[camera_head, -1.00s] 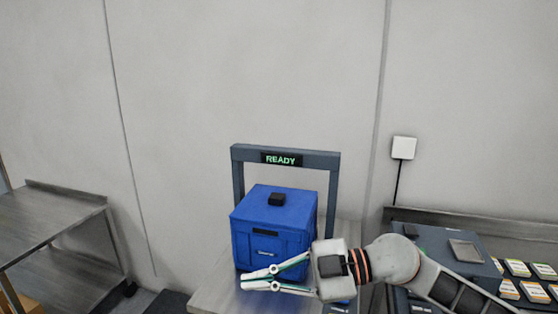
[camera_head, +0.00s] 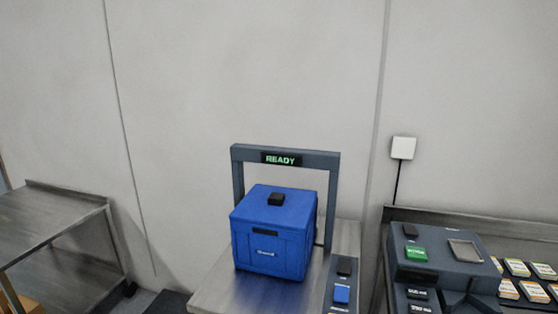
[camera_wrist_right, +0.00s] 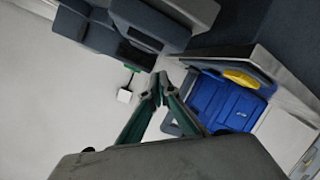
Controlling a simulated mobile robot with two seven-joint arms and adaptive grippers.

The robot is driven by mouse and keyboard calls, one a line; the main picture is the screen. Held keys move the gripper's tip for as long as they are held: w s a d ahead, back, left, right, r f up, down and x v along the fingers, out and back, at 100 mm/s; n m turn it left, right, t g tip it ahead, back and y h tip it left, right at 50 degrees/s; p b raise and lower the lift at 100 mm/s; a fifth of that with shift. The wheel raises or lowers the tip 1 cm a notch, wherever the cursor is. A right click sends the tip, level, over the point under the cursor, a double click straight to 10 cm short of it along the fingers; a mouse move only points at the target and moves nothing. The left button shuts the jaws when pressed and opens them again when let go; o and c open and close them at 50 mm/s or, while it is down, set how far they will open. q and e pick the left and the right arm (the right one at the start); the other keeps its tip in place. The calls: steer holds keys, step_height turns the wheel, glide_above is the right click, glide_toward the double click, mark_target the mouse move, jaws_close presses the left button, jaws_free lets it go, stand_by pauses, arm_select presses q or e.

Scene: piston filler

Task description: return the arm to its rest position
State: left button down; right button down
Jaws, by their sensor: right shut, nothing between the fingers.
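My right gripper (camera_wrist_right: 160,88) shows in the right wrist view, its two green-sided fingers meeting at the tips, shut and empty. It is out of the head view. The blue box (camera_head: 273,235) stands closed on the metal table under a grey frame, with a small black block (camera_head: 276,199) on its top. In the right wrist view a blue container (camera_wrist_right: 225,103) shows beyond the fingers, apart from them, with a yellow piece (camera_wrist_right: 247,79) at its edge. My left gripper is in neither view.
The grey frame (camera_head: 286,155) carries a sign reading READY. A control strip with a blue button (camera_head: 341,294) lies right of the box. A metal table (camera_head: 50,230) is at the left.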

steer(key=s+d+f+n+g+h, duration=0.1)
steer(key=s+d+f+g, duration=0.3)
steer(key=s+f, duration=0.3)
steer(key=s+d+f+n+g+h, duration=0.1)
steer(key=s+d+f+g, duration=0.3)
steer(key=s, duration=0.5)
steer(key=w+a+f+m+t+y, duration=0.2)
steer(key=a+f+y, duration=0.5)
steer(key=a+f, duration=0.7)
steer(key=a+m+t, duration=0.1)
steer(key=a+t, duration=0.1)
steer(key=shift+w+a+t+y, duration=0.15)
steer(key=shift+a+t+y, duration=0.25)
